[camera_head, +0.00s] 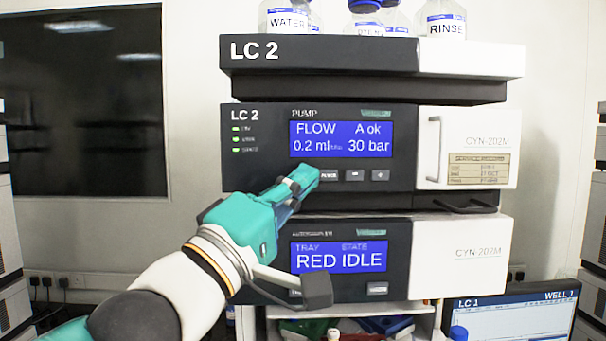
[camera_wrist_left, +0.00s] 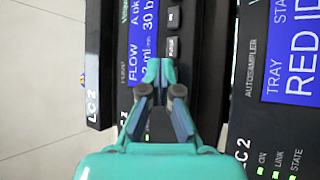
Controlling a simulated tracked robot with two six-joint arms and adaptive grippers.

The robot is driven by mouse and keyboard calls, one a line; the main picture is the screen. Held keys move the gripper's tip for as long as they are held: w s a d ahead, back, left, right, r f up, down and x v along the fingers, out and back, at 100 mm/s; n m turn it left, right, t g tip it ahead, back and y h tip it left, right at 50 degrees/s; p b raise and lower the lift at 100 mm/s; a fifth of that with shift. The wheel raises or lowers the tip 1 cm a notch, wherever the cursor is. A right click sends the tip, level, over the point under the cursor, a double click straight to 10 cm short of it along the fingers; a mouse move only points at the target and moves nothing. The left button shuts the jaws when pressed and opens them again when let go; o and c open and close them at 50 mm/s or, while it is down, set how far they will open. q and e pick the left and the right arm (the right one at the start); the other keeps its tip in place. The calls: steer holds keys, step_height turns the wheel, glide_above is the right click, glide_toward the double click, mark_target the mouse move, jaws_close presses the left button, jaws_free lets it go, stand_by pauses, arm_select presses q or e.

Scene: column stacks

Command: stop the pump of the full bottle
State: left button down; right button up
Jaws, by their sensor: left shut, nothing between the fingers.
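The LC 2 pump module (camera_head: 270,155) has a blue screen (camera_head: 341,139) reading FLOW 0.2 ml, A ok, 30 bar. Below the screen is a row of small dark buttons; a middle one (camera_head: 355,175) and a right one (camera_head: 380,175) show clearly. My left gripper (camera_head: 308,174) is shut and empty, its teal tips at the left end of this row, covering what lies there. In the left wrist view the shut tips (camera_wrist_left: 160,70) point at the pump's front near the buttons; contact cannot be told. Bottles marked WATER (camera_head: 288,19) and RINSE (camera_head: 444,20) stand on top, cut off above, flanking a third bottle (camera_head: 370,27).
The autosampler (camera_head: 400,270) sits below the pump, its screen (camera_head: 338,257) reading RED IDLE. A white door with a handle (camera_head: 434,150) is at the pump's right. An LC 1 monitor (camera_head: 515,315) stands at lower right. Other stacks flank both sides.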

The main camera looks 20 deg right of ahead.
arm_select(q)
steer(key=shift+w+d+p, duration=0.1)
steer(key=shift+w+p, duration=0.3)
steer(key=shift+p, duration=0.05)
stand_by(0.5)
steer(key=shift+s, duration=0.15)
steer(key=shift+s+a+b, duration=0.25)
steer(key=shift+s+b, duration=0.1)
steer(key=shift+s, duration=0.35)
steer(key=s+b, duration=0.1)
steer(key=s, duration=0.1)
steer(key=s+a+b, duration=0.1)
steer(key=s, duration=0.1)
steer(key=shift+s+a, duration=0.15)
steer(key=shift+s, duration=0.25)
stand_by(0.8)
